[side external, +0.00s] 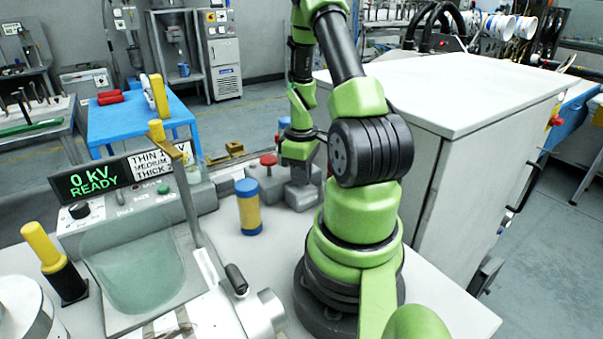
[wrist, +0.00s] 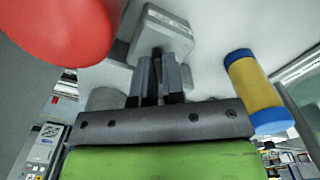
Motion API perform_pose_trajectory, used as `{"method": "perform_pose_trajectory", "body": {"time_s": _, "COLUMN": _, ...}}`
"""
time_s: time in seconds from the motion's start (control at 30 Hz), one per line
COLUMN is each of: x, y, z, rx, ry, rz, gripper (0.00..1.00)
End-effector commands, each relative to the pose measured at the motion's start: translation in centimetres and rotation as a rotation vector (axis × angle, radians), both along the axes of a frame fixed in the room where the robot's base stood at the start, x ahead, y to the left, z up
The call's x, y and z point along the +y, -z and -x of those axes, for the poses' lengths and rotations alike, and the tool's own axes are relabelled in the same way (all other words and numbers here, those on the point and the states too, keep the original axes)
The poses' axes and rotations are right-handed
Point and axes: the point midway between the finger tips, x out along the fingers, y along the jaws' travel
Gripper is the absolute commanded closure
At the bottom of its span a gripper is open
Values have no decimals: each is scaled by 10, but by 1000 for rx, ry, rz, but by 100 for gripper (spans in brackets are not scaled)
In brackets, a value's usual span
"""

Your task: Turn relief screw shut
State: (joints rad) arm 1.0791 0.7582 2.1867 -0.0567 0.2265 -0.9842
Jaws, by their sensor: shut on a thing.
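My gripper (side external: 301,174) points down at a small grey block (side external: 303,194) on the bench, behind my arm's base in the side view. In the wrist view, its two dark fingers (wrist: 160,80) are close together at the near edge of the labelled grey block (wrist: 165,32). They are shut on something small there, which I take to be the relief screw. The fingers hide the screw, so its turn angle cannot be seen. The label is too small to read.
A red knob (side external: 268,160) stands close left of my gripper and looms large in the wrist view (wrist: 55,28). A yellow cylinder with blue ends (side external: 249,207) stands nearby. A display reading "0 KV READY" (side external: 90,181) and a clear guard (side external: 132,270) are further left.

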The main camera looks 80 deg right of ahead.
Motion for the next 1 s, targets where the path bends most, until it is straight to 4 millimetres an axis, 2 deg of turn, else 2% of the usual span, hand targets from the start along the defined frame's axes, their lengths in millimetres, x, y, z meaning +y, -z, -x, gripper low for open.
{"method": "perform_pose_trajectory", "body": {"time_s": 1.0, "x": 1, "y": 0, "z": 2, "rx": 3, "ry": 967, "rz": -3, "gripper": 100}}
